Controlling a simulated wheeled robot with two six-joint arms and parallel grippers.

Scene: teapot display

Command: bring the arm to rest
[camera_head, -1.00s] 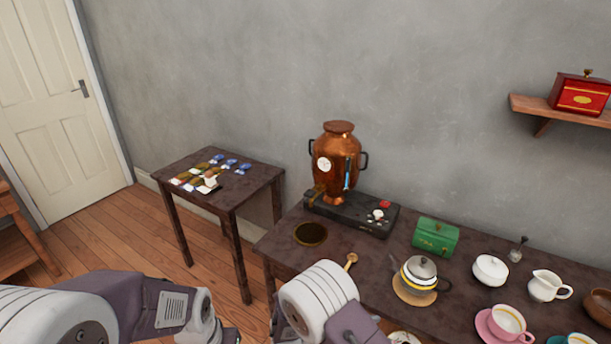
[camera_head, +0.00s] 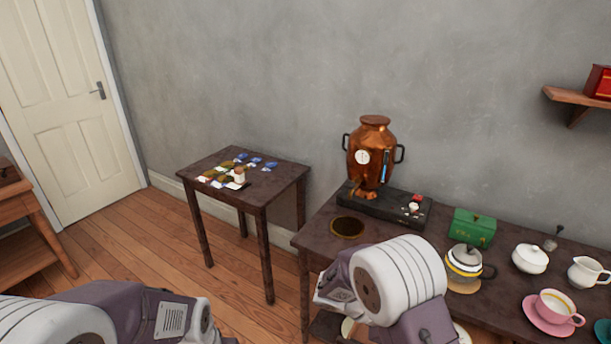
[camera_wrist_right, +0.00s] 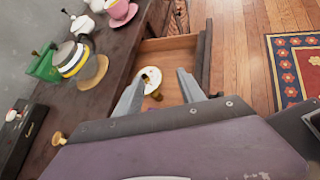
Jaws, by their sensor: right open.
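My right arm (camera_head: 400,280) reaches in at the bottom centre of the head view, in front of the dark table. In the right wrist view my right gripper (camera_wrist_right: 160,85) is open, with nothing between its fingers. Its fingers show over an open wooden drawer (camera_wrist_right: 172,52) at the table's front. My left arm (camera_head: 60,325) shows at the bottom left of the head view; its gripper is outside the picture.
A round white-and-brass item (camera_wrist_right: 150,78) lies in the drawer. The table (camera_head: 322,238) holds a copper urn (camera_head: 372,150), a green box (camera_head: 472,228), a striped teapot (camera_head: 464,264) and crockery. A small table (camera_head: 285,178) bears sample cards. A rug (camera_wrist_right: 295,60) lies on the floor.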

